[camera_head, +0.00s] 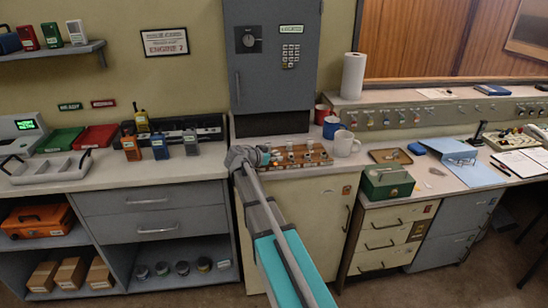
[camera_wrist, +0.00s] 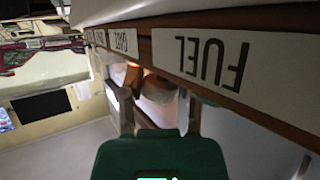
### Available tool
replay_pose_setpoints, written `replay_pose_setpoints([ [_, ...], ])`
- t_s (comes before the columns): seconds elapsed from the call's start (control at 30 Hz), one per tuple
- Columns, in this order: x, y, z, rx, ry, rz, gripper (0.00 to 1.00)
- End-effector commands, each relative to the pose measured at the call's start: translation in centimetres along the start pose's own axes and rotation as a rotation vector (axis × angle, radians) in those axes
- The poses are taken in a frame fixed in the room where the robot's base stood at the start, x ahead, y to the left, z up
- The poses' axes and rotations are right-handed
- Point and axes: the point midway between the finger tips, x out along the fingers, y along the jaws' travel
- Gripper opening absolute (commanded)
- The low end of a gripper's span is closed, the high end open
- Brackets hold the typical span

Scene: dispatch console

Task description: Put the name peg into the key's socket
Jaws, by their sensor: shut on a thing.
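A wooden peg board (camera_head: 312,163) with several small pale pieces stands on the counter under the grey cabinet. In the wrist view its brown edge (camera_wrist: 158,46) runs close by, with white labels, one reading FUEL (camera_wrist: 212,62) upside down. My gripper (camera_head: 262,157) is at the board's left end; in the wrist view my gripper (camera_wrist: 160,92) is shut on a small pale piece, apparently the name peg (camera_wrist: 157,88), beside the labelled edge. An orange-brown piece (camera_wrist: 133,77) shows just beyond it. The key and its socket cannot be made out.
The grey key cabinet (camera_head: 272,75) hangs right behind the board. Red (camera_head: 322,113), blue (camera_head: 333,127) and white (camera_head: 346,143) mugs stand close on the right. A radio charger (camera_head: 190,130) is on the left. The counter (camera_head: 190,168) before it is clear.

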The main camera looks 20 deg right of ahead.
Motion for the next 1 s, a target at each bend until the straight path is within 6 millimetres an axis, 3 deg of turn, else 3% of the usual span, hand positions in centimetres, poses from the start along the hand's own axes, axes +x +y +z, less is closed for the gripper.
replay_pose_setpoints([
  [0.03,1.08,-1.89,-0.73,0.034,0.017,-0.019,0.0],
  [0.93,1.79,-2.24,0.14,0.032,0.012,-0.016,0.0],
  [0.97,1.78,-2.25,0.14,0.032,0.012,-0.016,0.45],
  [1.0,1.78,-2.28,0.14,0.031,0.012,-0.016,0.53],
])
